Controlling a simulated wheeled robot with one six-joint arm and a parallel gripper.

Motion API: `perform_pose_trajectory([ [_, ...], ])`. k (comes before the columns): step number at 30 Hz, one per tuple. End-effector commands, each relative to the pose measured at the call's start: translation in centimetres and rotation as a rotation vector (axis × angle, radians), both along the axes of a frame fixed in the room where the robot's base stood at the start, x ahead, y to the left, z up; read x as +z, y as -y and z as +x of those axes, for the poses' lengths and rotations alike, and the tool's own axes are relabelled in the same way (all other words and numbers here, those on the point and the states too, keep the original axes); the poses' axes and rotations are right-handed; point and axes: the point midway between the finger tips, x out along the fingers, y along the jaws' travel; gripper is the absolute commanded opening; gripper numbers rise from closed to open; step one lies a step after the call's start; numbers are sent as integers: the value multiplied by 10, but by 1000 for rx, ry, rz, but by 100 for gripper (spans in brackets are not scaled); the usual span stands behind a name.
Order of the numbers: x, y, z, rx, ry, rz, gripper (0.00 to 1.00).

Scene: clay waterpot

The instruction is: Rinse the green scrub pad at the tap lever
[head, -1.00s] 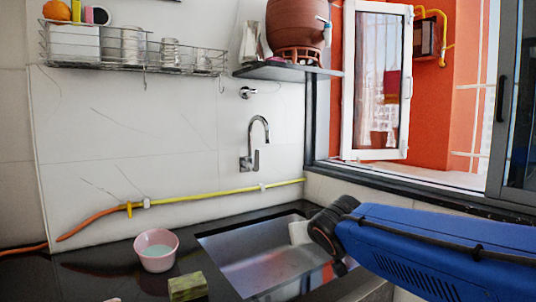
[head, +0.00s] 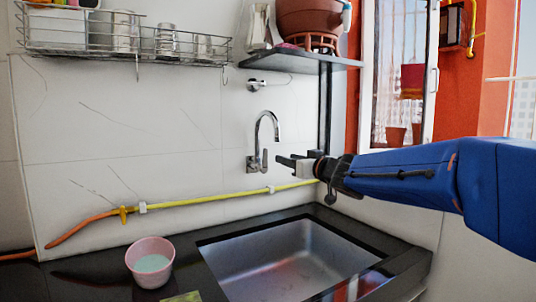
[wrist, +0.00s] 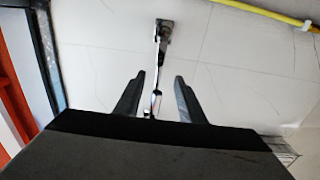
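The green scrub pad (head: 182,297) lies on the dark counter at the bottom edge of the head view, mostly cut off. The chrome tap (head: 268,128) is on the white wall above the sink, with its lever (head: 264,159) by the wall mount. My gripper (head: 280,160) is raised over the sink, just right of the lever, its fingers pointing left toward it. In the wrist view my gripper (wrist: 157,85) is open and empty. The tap (wrist: 160,42) shows beyond and between its fingers. I cannot tell whether a finger touches the lever.
The steel sink (head: 225,243) is below my arm. A pink bowl (head: 138,247) of pale liquid stands left of it. A yellow hose (head: 215,197) runs along the wall. A wire rack (head: 180,48) and a shelf with a clay pot (head: 308,18) are above. An open window (head: 432,80) is right.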

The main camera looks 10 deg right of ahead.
Motion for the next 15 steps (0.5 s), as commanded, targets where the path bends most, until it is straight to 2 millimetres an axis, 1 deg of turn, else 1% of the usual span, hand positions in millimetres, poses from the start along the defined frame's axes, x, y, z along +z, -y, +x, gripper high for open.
perform_pose_trajectory([
  [1,-2,-3,8,2,-3,0,36],
  [15,-1,-26,81,0,-2,0,36],
])
